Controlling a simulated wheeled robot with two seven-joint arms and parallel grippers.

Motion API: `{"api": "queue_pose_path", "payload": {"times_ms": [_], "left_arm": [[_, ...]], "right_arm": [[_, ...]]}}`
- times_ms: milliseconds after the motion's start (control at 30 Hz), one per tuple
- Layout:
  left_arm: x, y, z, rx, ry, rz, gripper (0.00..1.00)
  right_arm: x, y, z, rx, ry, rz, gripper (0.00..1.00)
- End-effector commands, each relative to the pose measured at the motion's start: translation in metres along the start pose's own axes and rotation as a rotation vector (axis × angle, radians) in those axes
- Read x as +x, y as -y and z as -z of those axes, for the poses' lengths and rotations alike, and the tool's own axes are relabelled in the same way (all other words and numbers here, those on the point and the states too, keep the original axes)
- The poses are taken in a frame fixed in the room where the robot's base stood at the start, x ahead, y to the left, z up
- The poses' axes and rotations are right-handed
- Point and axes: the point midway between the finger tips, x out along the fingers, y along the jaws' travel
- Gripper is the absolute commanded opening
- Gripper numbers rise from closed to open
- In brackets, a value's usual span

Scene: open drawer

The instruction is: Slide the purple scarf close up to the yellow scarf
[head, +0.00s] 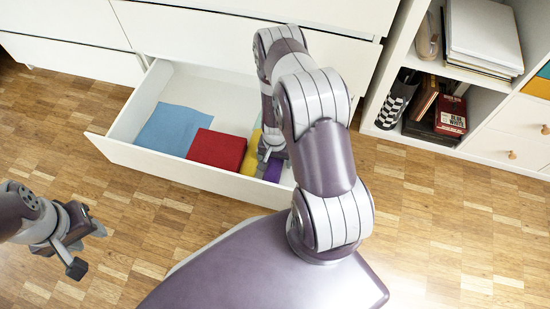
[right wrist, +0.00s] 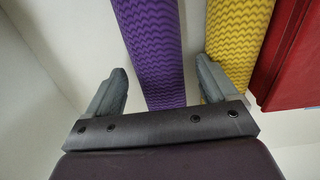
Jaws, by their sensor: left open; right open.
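The purple scarf (right wrist: 152,45) is a long rolled strip in the right wrist view, lying in the open drawer. In the head view a bit of it (head: 273,168) shows beside my right gripper (head: 268,160). The yellow scarf (right wrist: 238,40) lies beside it, with a narrow gap of drawer floor between them; it also shows in the head view (head: 251,155). My right gripper (right wrist: 163,90) is open, its fingers apart on either side of the purple scarf, one finger close to the yellow scarf. My left gripper (head: 88,248) is open and empty, above the floor outside the drawer.
A red folded cloth (head: 216,149) lies beside the yellow scarf, and a blue folded cloth (head: 174,130) lies further left. The drawer's front wall (head: 180,168) runs along the near side. A shelf unit (head: 480,95) with books stands at the right.

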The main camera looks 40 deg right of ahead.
Motion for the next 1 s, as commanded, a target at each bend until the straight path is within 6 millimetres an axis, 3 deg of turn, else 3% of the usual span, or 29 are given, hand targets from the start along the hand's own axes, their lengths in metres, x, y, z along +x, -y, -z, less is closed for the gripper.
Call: {"api": "queue_pose_path", "payload": {"times_ms": [33, 200, 433, 600, 1000], "left_arm": [[-0.015, 0.0, 0.002, 0.0, 0.0, 0.0, 0.43], [-0.047, 0.0, 0.006, 0.0, -0.001, 0.0, 0.43], [-0.075, 0.0, 0.009, 0.0, -0.001, 0.0, 0.43], [-0.082, 0.0, 0.01, 0.0, 0.0, 0.0, 0.43], [-0.082, 0.0, 0.01, 0.0, 0.0, 0.0, 0.43]], "right_arm": [[-0.018, 0.0, 0.001, 0.0, -0.002, 0.001, 0.86], [-0.062, 0.0, 0.001, 0.001, -0.003, 0.001, 0.86], [-0.104, 0.0, 0.001, 0.001, -0.004, 0.002, 0.86], [-0.116, 0.0, 0.001, 0.001, -0.005, 0.002, 0.86], [-0.116, 0.0, 0.001, 0.001, -0.005, 0.002, 0.86]]}}
